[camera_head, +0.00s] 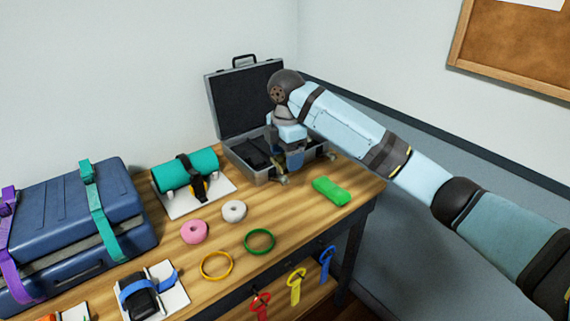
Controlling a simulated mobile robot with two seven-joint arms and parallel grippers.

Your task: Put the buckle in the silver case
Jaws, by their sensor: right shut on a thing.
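The silver case (214,104) stands open at the back right of the wooden table, its lid raised and its dark inside showing. My right gripper (300,164) points down at the right part of the case, over its front edge. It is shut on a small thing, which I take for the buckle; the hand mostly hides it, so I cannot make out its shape. Dark padding or contents show inside the case, left of the gripper. My left gripper is out of view.
A green block (331,191) lies close in front of the case. A teal roll (186,170) on a white stand is to its left, then a strapped blue suitcase (75,220). Pink (194,231) and white (234,211) rolls and two rings lie in front. Colored straps hang at the front edge.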

